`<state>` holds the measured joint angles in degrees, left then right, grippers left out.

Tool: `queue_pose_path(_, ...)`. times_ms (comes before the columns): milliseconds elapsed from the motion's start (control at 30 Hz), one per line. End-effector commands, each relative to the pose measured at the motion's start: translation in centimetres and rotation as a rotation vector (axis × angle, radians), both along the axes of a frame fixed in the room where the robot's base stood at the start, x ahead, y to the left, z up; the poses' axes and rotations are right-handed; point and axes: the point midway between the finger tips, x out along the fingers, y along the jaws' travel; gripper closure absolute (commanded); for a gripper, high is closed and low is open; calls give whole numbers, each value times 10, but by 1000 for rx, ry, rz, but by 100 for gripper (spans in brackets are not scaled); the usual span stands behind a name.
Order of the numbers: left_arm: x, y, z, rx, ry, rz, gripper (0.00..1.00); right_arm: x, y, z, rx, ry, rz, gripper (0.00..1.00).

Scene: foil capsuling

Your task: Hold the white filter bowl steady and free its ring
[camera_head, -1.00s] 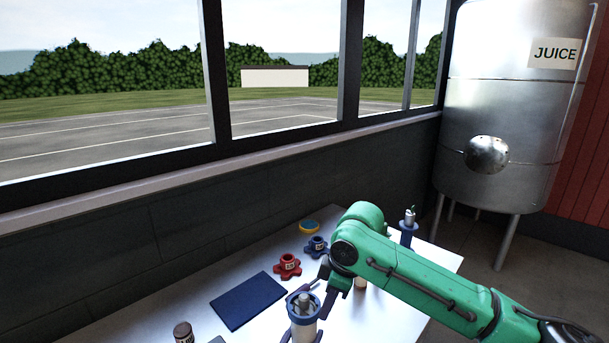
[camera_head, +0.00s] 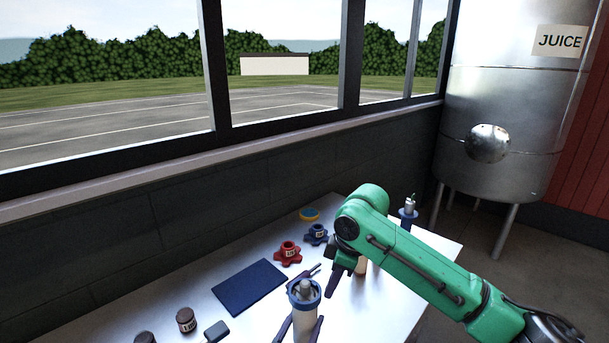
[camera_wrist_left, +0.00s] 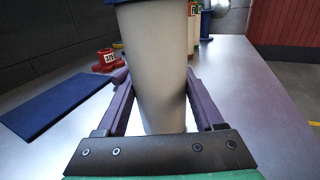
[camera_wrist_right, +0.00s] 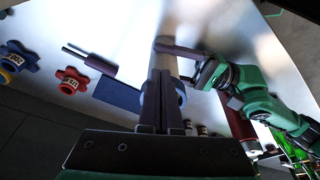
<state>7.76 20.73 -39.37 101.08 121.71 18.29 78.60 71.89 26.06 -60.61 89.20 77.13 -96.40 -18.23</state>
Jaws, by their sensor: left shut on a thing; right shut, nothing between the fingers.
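The white filter bowl (camera_head: 304,325) stands upright at the table's front, with a blue ring (camera_head: 292,295) around its top. My left gripper (camera_wrist_left: 155,125) is shut on the bowl, one dark finger on each side. In the left wrist view the bowl's white body (camera_wrist_left: 155,60) fills the middle, and only the ring's lower edge shows at the top. My right gripper (camera_head: 332,292) is shut and empty, pointing down just right of the ring. In the right wrist view its closed fingers (camera_wrist_right: 162,80) cover part of the blue ring (camera_wrist_right: 149,103).
A dark two-pronged piece (camera_head: 303,275) lies behind the bowl. Dark jars (camera_head: 186,319) stand at front left.

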Motion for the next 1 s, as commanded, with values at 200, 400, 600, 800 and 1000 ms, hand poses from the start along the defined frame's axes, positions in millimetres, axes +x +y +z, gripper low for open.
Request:
queue_pose_path(200,0,0,-1,-1,2,1,100,0,0,28,1,-1,-1,100)
queue_pose_path(400,0,1,-1,-1,3,2,100,0,0,55,0,0,-2,100)
queue_pose_path(600,0,1,-1,0,2,3,100,0,-1,59,-3,2,-2,100)
queue_pose_path(800,1,2,-1,0,2,4,19,0,-1,59,-3,2,-2,100)
queue_pose_path(1000,1,1,-1,-1,1,4,0,0,-1,59,-3,2,-2,100)
